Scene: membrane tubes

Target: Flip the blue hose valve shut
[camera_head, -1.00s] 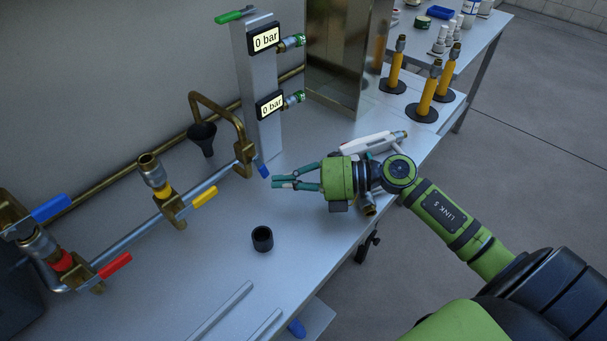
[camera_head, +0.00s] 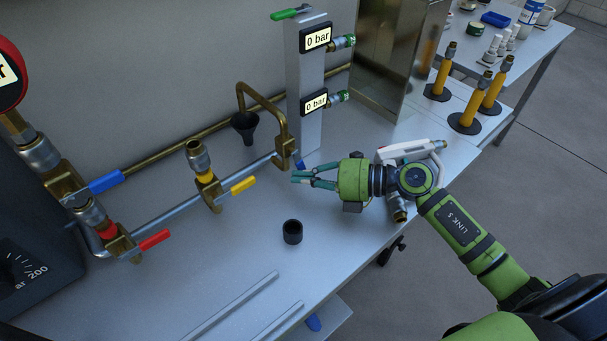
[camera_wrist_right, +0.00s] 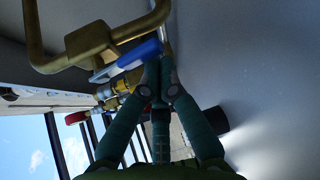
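A short blue valve handle (camera_head: 299,162) sits at the right end of the pipe run, beside the brass fitting under the bent pipe. It also shows in the right wrist view (camera_wrist_right: 140,54), just beyond the fingertips. My right gripper (camera_head: 294,177) is just in front of and below this handle, its teal fingers drawn together at the tips with nothing held. Whether the fingertips (camera_wrist_right: 160,78) touch the handle, I cannot tell. A second blue handle (camera_head: 106,182) is on the brass valve at the far left, away from the gripper. My left gripper is not in view.
Yellow (camera_head: 243,185) and red (camera_head: 154,239) handles sit along the pipe. A black cup (camera_head: 292,232) stands on the table in front. A black funnel (camera_head: 245,126) and grey gauge column (camera_head: 304,100) stand behind. A white tool (camera_head: 405,152) lies behind my right wrist.

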